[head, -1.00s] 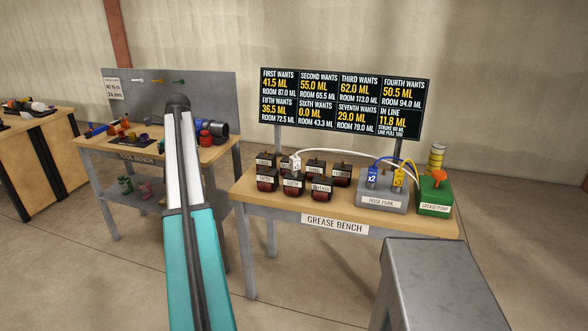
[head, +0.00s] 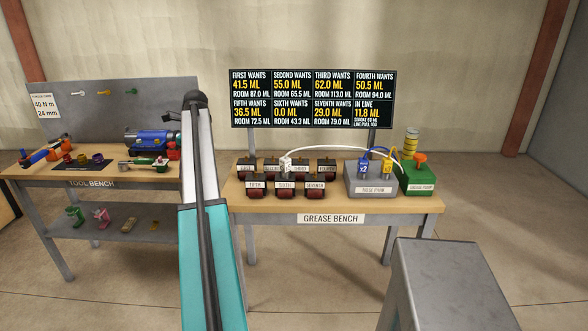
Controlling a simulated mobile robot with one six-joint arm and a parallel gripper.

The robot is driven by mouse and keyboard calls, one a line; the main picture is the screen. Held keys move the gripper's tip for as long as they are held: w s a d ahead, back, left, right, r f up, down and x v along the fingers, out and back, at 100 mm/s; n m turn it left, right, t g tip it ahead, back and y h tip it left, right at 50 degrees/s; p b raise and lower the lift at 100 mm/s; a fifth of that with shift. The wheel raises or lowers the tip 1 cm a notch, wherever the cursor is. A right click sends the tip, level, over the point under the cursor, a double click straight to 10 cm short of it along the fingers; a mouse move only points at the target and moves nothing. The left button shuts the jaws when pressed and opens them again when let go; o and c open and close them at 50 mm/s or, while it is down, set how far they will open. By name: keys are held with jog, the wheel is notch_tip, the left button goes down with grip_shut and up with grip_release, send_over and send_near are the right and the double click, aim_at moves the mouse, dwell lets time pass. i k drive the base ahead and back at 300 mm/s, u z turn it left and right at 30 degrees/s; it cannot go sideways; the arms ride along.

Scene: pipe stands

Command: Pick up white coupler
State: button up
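The white coupler (head: 287,165) is on the grease bench, at the end of a white hose (head: 330,150) that arches over from the right. It stands upright at or just behind the block labelled SIXTH (head: 285,187); I cannot tell exactly how it is seated. My arm rises in front of the view, left of the coupler, and its dark far end is near the gap between the two benches. My gripper does not show.
The grease bench (head: 335,204) holds several dark labelled blocks, a grey hose park (head: 370,186) with blue (head: 363,165) and yellow (head: 387,163) couplers, and a green grease pump (head: 417,180). A sign (head: 312,98) stands behind. The tool bench (head: 130,186) is left; floor is open at right.

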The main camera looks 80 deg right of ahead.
aim_at(285, 164)
jog(key=z, duration=0.55)
jog(key=i, duration=0.6)
jog(key=z, duration=0.7)
jog(key=i, duration=0.6)
jog(key=z, duration=0.3)
